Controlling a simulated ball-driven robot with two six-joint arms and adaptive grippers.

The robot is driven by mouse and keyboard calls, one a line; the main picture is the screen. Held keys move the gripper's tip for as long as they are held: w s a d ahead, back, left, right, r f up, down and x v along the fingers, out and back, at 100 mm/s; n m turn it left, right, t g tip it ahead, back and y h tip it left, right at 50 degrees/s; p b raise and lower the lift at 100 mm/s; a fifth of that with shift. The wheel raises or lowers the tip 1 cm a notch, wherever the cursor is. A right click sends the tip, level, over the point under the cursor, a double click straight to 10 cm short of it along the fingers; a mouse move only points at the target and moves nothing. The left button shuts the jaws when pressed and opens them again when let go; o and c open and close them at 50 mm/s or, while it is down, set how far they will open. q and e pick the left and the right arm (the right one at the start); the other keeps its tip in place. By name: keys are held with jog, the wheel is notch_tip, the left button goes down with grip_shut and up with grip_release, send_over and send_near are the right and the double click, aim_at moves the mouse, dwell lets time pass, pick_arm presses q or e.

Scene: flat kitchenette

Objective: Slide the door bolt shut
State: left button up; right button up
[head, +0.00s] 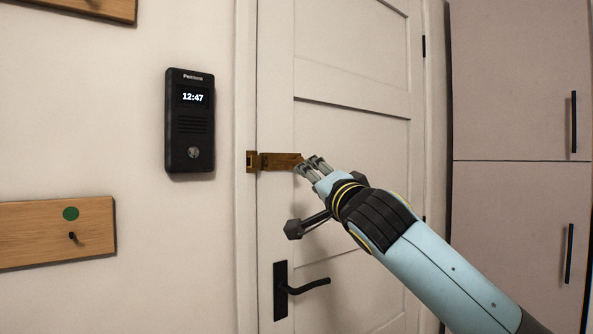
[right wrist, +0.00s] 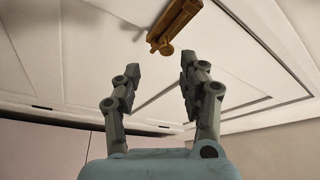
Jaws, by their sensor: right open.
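The brass door bolt (head: 280,161) is mounted on the white door (head: 345,140) near its left edge. Its brass keeper (head: 252,161) is on the door frame, just left of the bolt. I cannot tell how far the rod reaches into the keeper. My right gripper (head: 307,168) is at the bolt's right end and hides part of it. In the right wrist view, my right gripper (right wrist: 160,72) is open and empty. The bolt's knob (right wrist: 166,48) shows just beyond and between the fingertips, apparently clear of both. My left gripper is not in view.
A black door lever (head: 300,288) is below the bolt. A black wall intercom (head: 190,122) hangs left of the door, above a wooden hook board (head: 55,225). A tall cabinet (head: 515,100) with black handles stands right.

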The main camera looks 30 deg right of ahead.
aim_at(299, 163)
jog(key=p+x, duration=0.1)
jog(key=x, duration=0.2)
jog(key=p+x, duration=0.1)
jog(key=x, duration=0.2)
jog(key=r+p+x, duration=0.1)
jog(key=x, duration=0.2)
jog(key=shift+r, duration=0.15)
jog(key=shift+x, duration=0.75)
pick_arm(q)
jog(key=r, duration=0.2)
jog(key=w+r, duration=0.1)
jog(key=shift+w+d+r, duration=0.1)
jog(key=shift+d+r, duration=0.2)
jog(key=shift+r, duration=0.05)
pick_arm(e)
jog(key=c, duration=0.8)
grip_shut()
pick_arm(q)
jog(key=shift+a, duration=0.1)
pick_arm(e)
jog(key=shift+s, duration=0.15)
